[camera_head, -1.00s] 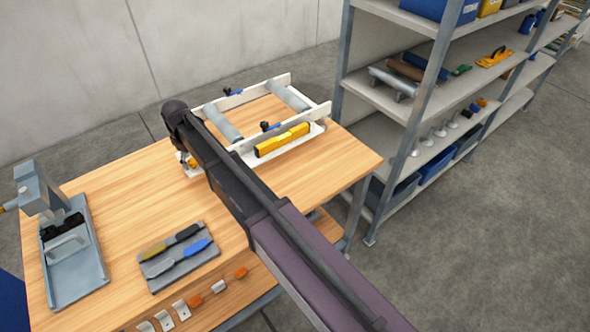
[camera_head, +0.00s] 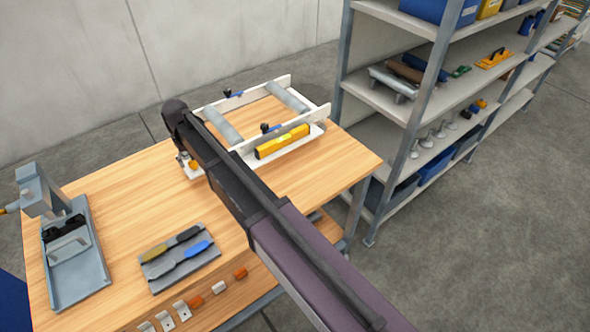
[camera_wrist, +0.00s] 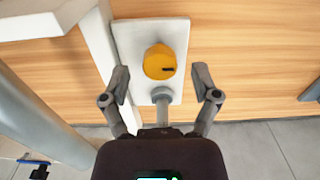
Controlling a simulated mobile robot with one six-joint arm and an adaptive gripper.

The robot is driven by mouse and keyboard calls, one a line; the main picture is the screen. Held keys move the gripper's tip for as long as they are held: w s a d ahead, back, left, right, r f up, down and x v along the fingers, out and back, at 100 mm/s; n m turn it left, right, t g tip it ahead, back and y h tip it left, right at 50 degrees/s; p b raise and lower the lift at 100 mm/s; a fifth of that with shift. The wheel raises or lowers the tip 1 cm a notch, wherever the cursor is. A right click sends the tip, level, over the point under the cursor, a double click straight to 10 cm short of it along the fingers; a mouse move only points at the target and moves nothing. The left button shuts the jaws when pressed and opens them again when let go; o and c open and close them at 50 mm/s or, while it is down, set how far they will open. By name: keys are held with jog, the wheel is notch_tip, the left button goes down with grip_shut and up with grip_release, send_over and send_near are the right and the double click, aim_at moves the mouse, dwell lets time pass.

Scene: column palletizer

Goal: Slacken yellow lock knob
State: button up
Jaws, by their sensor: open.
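The yellow lock knob (camera_wrist: 160,62) sits on a pale plate (camera_wrist: 135,36) in the wrist view, with a dark mark on its face. My gripper (camera_wrist: 161,78) is open, with one finger on each side, slightly below the knob in the picture. Neither finger visibly touches it. A grey rod end (camera_wrist: 162,95) lies below the knob, between the fingers. In the head view, part of the yellow knob (camera_head: 194,165) shows beside my arm, while my arm hides the fingers there.
A white frame with grey rollers (camera_head: 222,124) stands on the wooden table (camera_head: 130,185), with a yellow level (camera_head: 282,141) at its front. A grey tray with two spatulas (camera_head: 180,258) and a grey stand (camera_head: 75,270) are to the left. A shelf (camera_head: 415,100) stands at right.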

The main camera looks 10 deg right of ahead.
aim_at(193, 162)
jog(key=shift+r+p, duration=6.25)
jog(key=shift+r, duration=0.4)
jog(key=s+d+f+m+b, duration=0.1)
jog(key=d+f+b, duration=0.3)
jog(key=d, duration=0.7)
jog(key=s+d+f+m+b, duration=0.2)
jog(key=s+d+f+b, duration=0.2)
jog(key=d, duration=0.6)
jog(key=s+d+f+m+b, duration=0.1)
jog(key=s+d+f+b, duration=0.2)
jog(key=d, duration=0.8)
notch_tip(193, 162, down, 2)
jog(key=shift+s+d+f+b, duration=0.25)
jog(key=shift+d+b, duration=0.1)
jog(key=shift+b, duration=0.9)
jog(key=s+d+m, duration=0.2)
jog(key=s+d, duration=0.6)
jog(key=d, duration=0.2)
jog(key=shift+s+d, duration=0.2)
jog(key=shift+d, duration=0.2)
